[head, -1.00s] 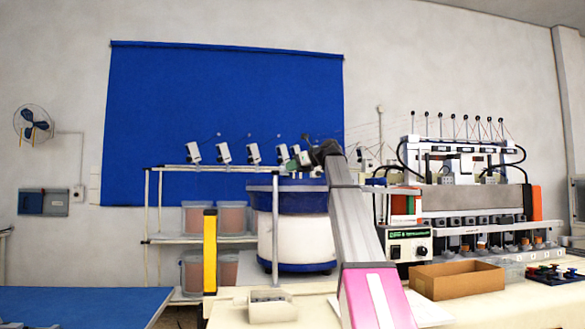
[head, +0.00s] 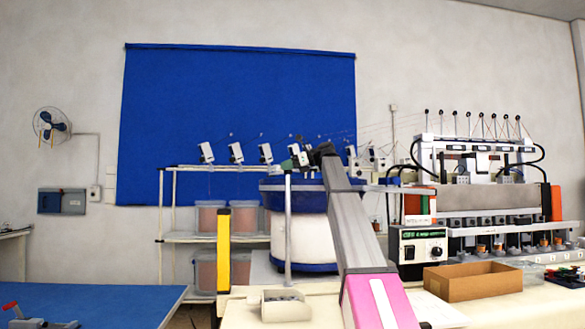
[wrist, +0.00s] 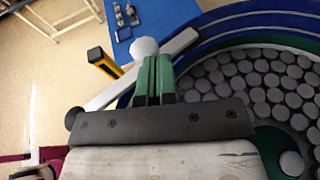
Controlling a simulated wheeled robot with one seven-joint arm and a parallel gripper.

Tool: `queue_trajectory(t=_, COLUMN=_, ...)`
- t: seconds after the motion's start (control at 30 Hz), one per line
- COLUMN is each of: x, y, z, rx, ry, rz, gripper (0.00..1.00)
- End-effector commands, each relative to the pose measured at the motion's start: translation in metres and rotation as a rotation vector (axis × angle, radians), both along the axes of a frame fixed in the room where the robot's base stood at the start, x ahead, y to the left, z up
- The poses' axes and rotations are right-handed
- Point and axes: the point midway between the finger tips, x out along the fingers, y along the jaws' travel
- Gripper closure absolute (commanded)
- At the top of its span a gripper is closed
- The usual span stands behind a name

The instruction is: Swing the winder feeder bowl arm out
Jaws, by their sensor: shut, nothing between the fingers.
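The winder feeder bowl (head: 300,235) is a white drum with a blue rim, standing behind my arm in the head view. In the wrist view its blue rim (wrist: 225,35) curves along the right, and grey discs fill it. A pale bar (wrist: 185,42), apparently the bowl arm, runs diagonally past the bowl's edge. A white round knob (wrist: 144,47) is on it, just beyond the fingertips. My gripper (wrist: 155,62) has green fingers, shut together and empty, over the bar. I cannot tell whether they touch the bar or knob. The head view shows my gripper (head: 291,164) near the top of a grey post (head: 288,235).
A yellow post (head: 223,250) stands left of the bowl, with a shelf rack of bins (head: 210,238) behind. A blue table (head: 90,305) is at lower left. A control box (head: 422,247), the winding machine (head: 490,205) and a cardboard box (head: 473,281) are at right.

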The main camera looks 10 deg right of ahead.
Motion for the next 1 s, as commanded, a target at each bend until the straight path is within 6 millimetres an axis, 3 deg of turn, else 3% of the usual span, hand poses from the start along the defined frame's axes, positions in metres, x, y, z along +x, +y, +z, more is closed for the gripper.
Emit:
queue_trajectory(t=0.5, x=-0.012, y=0.052, z=-0.001, rx=0.000, ry=-0.001, rz=-0.002, gripper=1.00)
queue_trajectory(t=1.0, x=-0.030, y=0.080, z=-0.001, rx=0.000, ry=0.000, rz=-0.002, gripper=1.00)
